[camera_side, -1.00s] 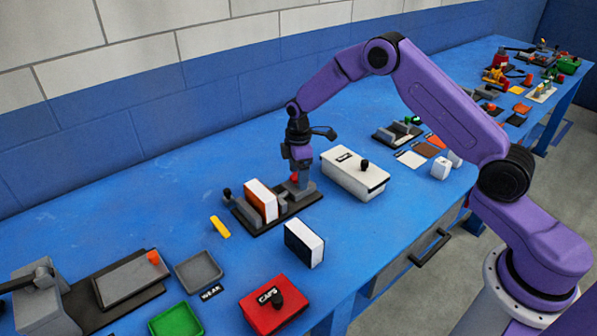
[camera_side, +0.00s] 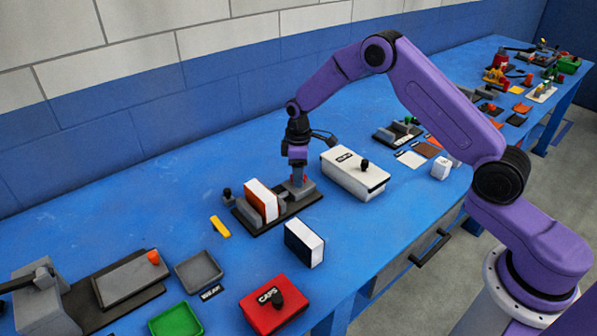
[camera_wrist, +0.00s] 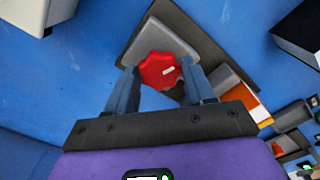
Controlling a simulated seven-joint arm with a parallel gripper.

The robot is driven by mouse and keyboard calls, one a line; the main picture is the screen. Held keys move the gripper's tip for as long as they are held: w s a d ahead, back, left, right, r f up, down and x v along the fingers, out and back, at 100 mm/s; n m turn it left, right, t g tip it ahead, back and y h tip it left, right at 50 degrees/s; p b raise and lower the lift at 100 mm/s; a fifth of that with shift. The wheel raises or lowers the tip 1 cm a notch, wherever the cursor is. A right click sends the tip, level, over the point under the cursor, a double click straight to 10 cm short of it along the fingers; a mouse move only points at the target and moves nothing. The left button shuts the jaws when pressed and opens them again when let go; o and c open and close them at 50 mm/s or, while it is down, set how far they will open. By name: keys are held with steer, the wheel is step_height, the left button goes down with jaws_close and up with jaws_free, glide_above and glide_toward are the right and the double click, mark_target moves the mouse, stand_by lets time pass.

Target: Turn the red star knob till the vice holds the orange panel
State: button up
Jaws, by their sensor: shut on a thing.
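The red star knob (camera_wrist: 159,70) sits at the end of the grey vice, with a white mark on its face. In the wrist view my gripper (camera_wrist: 160,80) has one finger on each side of it and is shut on it. In the side view my gripper (camera_side: 298,176) points down over the right end of the vice and mostly hides the knob. The orange panel (camera_side: 262,203), with a white face, stands upright between the grey jaws of the vice (camera_side: 283,202). I cannot tell whether the moving jaw touches the panel.
A white lidded box (camera_side: 350,177) stands close to the right of the vice. A white and black block (camera_side: 304,243) stands in front of it. A yellow piece (camera_side: 220,227) lies to the left. A red CAPS box (camera_side: 272,304) and a grey tray (camera_side: 199,271) are nearer the front.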

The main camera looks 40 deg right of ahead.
steer(key=m, duration=0.5)
steer(key=shift+m, duration=0.3)
steer(key=m, duration=1.6)
steer(key=shift+m, duration=0.6)
steer(key=o, duration=1)
steer(key=shift+r, duration=0.1)
